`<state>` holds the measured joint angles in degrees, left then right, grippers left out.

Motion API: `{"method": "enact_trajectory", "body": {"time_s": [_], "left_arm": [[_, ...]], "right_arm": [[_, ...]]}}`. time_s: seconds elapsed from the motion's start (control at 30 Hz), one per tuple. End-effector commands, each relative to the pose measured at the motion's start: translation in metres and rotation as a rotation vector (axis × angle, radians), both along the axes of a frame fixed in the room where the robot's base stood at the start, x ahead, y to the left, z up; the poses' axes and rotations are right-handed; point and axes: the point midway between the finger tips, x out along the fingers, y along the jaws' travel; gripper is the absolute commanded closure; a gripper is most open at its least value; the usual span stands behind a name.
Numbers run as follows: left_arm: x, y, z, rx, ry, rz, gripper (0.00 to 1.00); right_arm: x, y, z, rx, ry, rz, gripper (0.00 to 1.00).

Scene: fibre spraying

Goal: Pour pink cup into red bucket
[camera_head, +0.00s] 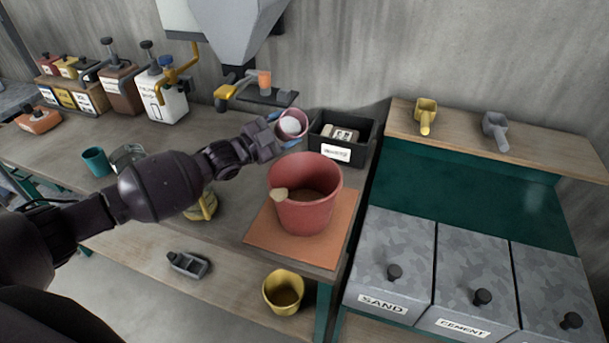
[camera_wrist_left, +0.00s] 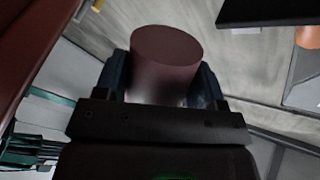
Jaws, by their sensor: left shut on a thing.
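The pink cup (camera_head: 293,121) is in my left gripper (camera_head: 282,130), whose blue fingers close on its sides. White material shows inside the cup. In the left wrist view the cup (camera_wrist_left: 166,60) sits between the two fingers (camera_wrist_left: 163,88). The cup is above and behind the red bucket (camera_head: 305,207), near its back left, and apart from it. The bucket stands upright on an orange board (camera_head: 262,238) and has brown material inside. A small beige patch or piece shows at its left rim. My right gripper is not in view.
A black bin (camera_head: 362,153) with a white label stands behind the bucket. A grey hopper (camera_head: 232,30) with a small shelf hangs above. A teal cup (camera_head: 96,161) is on the bench at left. A yellow bucket (camera_head: 283,292) sits on the lower shelf. Sand and cement bins are right.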

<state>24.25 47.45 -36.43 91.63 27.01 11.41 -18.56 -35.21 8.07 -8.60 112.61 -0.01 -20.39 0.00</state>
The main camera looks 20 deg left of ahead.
Motion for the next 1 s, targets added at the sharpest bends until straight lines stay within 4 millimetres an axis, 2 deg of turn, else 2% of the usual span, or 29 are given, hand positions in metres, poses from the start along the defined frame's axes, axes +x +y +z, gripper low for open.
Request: {"method": "enact_trajectory", "body": {"time_s": [1.0], "left_arm": [[0.0006, 0.0006, 0.0081, 0.094, -0.102, -0.001, 0.6]], "right_arm": [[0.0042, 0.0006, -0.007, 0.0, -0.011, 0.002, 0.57]]}}
